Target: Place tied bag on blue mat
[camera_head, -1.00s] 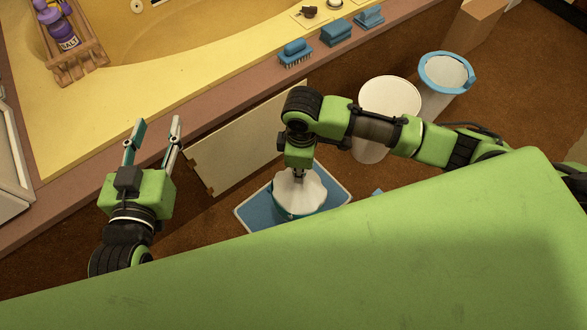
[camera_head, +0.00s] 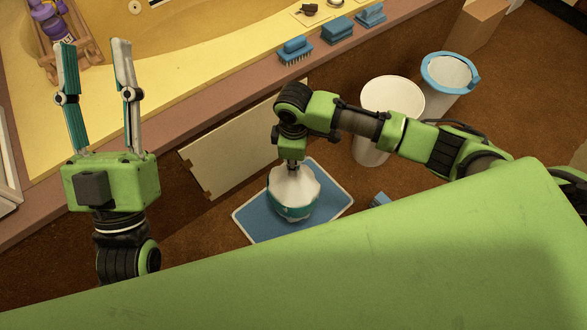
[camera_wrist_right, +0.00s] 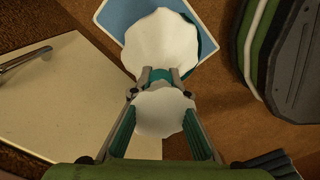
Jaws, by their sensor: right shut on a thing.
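The tied bag (camera_head: 294,193) is white with a teal band around its lower part. In the head view it is over the blue mat (camera_head: 331,192), and I cannot tell for sure whether it touches the mat. My right gripper (camera_head: 293,166) points down and is shut on the bag's top. The right wrist view shows its fingertips (camera_wrist_right: 158,76) closed on the bag's neck, with the white bag (camera_wrist_right: 160,40) beyond and a corner of the mat (camera_wrist_right: 118,18). My left gripper (camera_head: 95,58) is open and empty, raised in front of the tub rim at the left.
A pale panel (camera_head: 232,150) leans beside the mat, along the tub's side. A white bin (camera_head: 391,100) and a blue-rimmed bin (camera_head: 447,75) stand to the right. Blue brushes (camera_head: 296,50) lie on the tub ledge. A small blue object (camera_head: 379,199) is right of the mat.

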